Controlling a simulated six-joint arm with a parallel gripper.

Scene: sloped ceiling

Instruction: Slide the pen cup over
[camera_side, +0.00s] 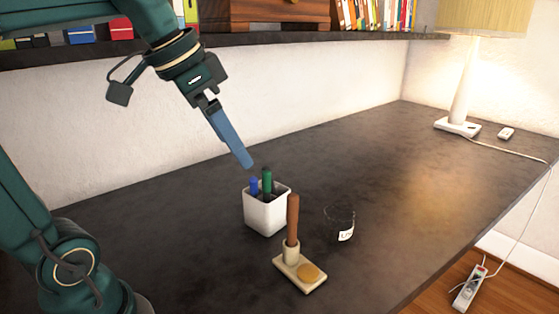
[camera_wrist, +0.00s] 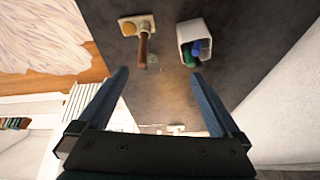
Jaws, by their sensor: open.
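The pen cup (camera_side: 264,218) is a white, square-mouthed holder standing upright on the dark desk, with a blue pen (camera_side: 254,187) and a green pen (camera_side: 266,181) in it. In the wrist view the pen cup (camera_wrist: 183,32) is at the top, right of centre, beyond the right fingertip. My gripper (camera_side: 247,164) is above the cup and slightly to its left in the side view, pointing down at a slant. Its blue fingers are spread apart with nothing between them in the wrist view (camera_wrist: 158,73). The fingertips look apart from the cup and pens.
A pale stand (camera_side: 300,275) with a brown upright handle and round tan disc is just in front of the cup. A clear labelled glass (camera_side: 339,224) is to its right. A lamp (camera_side: 458,125) is at the back right. A shelf (camera_side: 300,39) runs overhead.

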